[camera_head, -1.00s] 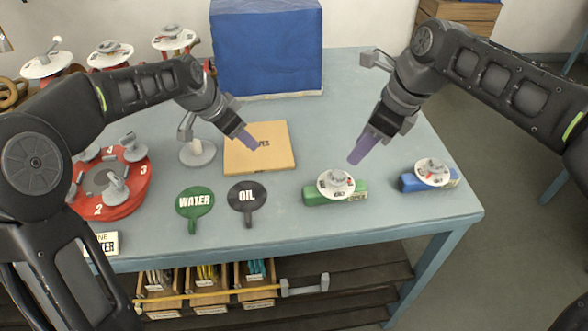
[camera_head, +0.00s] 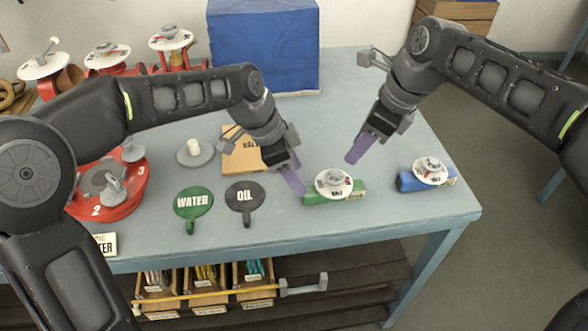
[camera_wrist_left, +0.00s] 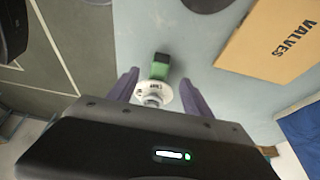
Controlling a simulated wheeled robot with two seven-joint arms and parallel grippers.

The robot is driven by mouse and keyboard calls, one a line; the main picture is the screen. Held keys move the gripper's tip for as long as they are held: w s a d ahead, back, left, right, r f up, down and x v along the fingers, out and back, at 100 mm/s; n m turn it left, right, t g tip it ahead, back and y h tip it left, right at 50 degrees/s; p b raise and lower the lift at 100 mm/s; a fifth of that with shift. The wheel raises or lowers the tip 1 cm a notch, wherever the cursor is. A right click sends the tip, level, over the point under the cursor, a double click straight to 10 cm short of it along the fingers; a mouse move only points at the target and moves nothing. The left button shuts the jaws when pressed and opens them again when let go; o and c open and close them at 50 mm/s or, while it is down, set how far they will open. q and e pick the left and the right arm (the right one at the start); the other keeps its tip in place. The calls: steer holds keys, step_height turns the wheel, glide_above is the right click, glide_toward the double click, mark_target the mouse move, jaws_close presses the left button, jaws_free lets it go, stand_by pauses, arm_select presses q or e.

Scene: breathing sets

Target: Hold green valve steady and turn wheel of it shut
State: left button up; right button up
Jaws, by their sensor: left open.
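The green valve (camera_head: 321,199) lies on the table, right of centre, with a white round plate and a grey wheel (camera_head: 334,177) on top. My left gripper (camera_head: 297,184) is just left of the valve, pointing down, apart from it as far as I can tell. In the left wrist view the green valve (camera_wrist_left: 160,68) lies ahead between the two spread purple fingers of my left gripper (camera_wrist_left: 155,85), which is open and empty. My right gripper (camera_head: 355,151) hangs above and behind the valve to its right; its fingers overlap, so its opening is unclear.
A blue valve (camera_head: 412,181) lies to the right near the table edge. Green WATER (camera_head: 193,197) and black OIL (camera_head: 240,190) tags lie left. A cardboard VALVES box (camera_head: 238,160) and a blue crate (camera_head: 265,45) are behind. The red turntable (camera_head: 128,195) is far left.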

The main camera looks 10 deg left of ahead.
mark_target(333, 192)
arm_select(q)
steer(key=x, duration=0.7)
steer(key=shift+f, duration=0.1)
steer(key=shift+c, duration=0.5)
jaws_close()
